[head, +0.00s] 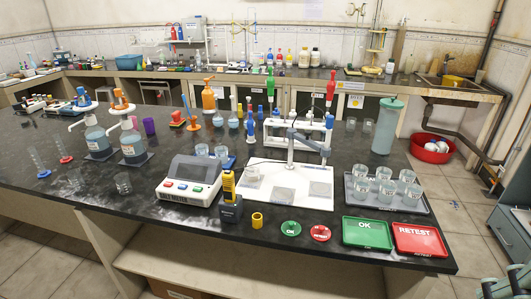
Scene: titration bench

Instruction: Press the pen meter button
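The yellow pen meter (229,186) stands upright in a dark blue-black holder (231,210) near the front edge of the black bench. Its upper part shows above the holder. Its button is too small to make out. A small yellow cup-like piece (257,220) stands on the bench just to the right of the holder. My gripper is not in view, and nothing touches the pen meter.
A bench meter (190,181) stands close on the left. A white stand base (290,185) is behind right. Green and red discs (291,229) (320,233), OK and RETEST trays (367,233) (420,240) and a beaker tray (412,207) lie right. The front-left bench is mostly clear.

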